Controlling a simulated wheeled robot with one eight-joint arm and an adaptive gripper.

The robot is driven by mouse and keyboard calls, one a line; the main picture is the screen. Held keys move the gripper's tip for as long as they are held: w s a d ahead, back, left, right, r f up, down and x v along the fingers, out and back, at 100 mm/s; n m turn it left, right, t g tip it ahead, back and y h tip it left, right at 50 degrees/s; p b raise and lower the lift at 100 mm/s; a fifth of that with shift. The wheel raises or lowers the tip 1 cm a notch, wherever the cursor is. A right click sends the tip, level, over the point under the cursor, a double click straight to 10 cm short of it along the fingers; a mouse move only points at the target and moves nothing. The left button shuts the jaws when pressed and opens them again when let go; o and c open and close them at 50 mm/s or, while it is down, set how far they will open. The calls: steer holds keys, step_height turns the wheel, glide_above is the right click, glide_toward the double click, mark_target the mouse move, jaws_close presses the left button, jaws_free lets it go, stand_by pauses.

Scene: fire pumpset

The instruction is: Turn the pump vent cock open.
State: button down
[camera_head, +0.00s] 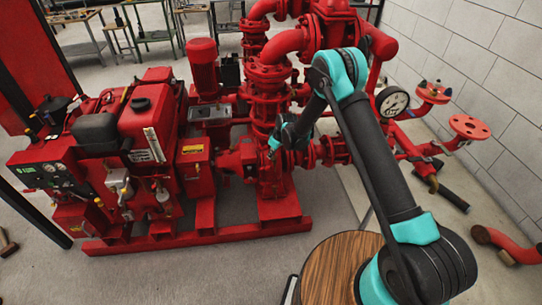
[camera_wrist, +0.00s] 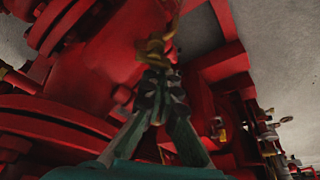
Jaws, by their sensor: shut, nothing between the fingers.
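A brass-coloured fitting, which looks like the pump vent cock (camera_wrist: 155,46), stands against the red pump body (camera_wrist: 105,45) in the wrist view. My gripper (camera_wrist: 160,80) is shut with nothing between its fingers. Its fingertips are right at the lower end of the brass fitting in the picture; whether they touch it I cannot tell. In the head view my gripper (camera_head: 274,145) is at the top of the red pump casing (camera_head: 268,178), and the cock is too small or hidden there to make out.
A red engine (camera_head: 150,125) and its control panel (camera_head: 45,172) stand left of the pump. Thick red flanged pipes (camera_head: 270,85) rise behind it. A pressure gauge (camera_head: 392,102) and red valves are at right. A round wooden top (camera_head: 335,270) is in front, below my arm.

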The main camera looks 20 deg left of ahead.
steer(key=n+g, duration=0.1)
steer(key=n, duration=0.4)
steer(key=n+g, duration=0.1)
steer(key=n, duration=0.2)
steer(key=shift+s+d+g, duration=0.3)
steer(key=shift+s+d, duration=0.05)
steer(key=shift+d, duration=0.15)
stand_by(0.4)
steer(key=shift+s, duration=0.2)
